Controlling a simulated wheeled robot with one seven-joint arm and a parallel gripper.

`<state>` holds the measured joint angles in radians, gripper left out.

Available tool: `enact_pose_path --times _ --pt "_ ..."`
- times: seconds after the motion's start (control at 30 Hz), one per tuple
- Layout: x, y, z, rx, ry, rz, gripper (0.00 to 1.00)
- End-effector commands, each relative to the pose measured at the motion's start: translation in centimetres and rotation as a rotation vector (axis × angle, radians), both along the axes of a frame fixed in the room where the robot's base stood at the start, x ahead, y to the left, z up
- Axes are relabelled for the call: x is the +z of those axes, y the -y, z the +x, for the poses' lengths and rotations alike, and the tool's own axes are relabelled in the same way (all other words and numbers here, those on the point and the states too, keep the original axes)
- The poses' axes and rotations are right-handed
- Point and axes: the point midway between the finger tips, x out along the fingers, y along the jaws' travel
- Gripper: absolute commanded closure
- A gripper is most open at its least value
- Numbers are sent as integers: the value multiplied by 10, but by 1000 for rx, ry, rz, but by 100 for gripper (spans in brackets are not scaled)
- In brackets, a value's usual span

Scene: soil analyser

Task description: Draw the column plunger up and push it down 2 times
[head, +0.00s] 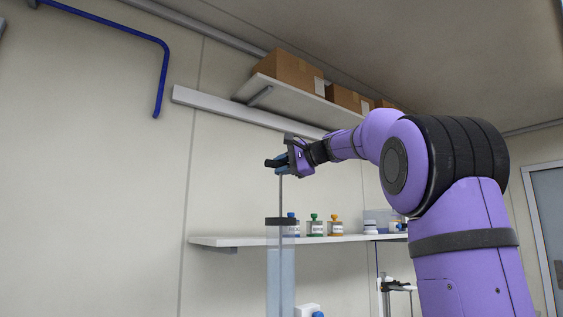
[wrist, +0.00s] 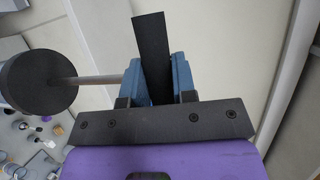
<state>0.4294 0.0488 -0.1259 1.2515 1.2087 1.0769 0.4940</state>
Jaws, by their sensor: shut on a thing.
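The column (head: 281,285) is a tall clear cylinder with pale blue contents and a black cap (head: 280,221), standing upright at the lower middle of the head view. A thin grey plunger rod (head: 281,200) rises well above the cap to a black crossbar handle (head: 270,162). My gripper (head: 282,161) is shut on this handle, high above the column. In the wrist view the black handle (wrist: 150,40) passes between the blue fingers of my gripper (wrist: 158,82). The rod (wrist: 95,80) runs from it to the round black cap (wrist: 38,84). The plunger's lower end is not clear.
A higher shelf (head: 300,97) with cardboard boxes (head: 290,70) is above and behind my gripper. The space left of the column is clear.

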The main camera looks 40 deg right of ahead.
Motion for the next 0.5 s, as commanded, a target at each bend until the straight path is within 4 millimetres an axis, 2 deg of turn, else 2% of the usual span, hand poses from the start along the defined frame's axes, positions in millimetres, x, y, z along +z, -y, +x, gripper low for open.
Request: enact_pose_path --times 0.3,0.5 --pt "-70 0 0 0 -6 3 100" --pt "-100 0 0 0 -4 2 100"
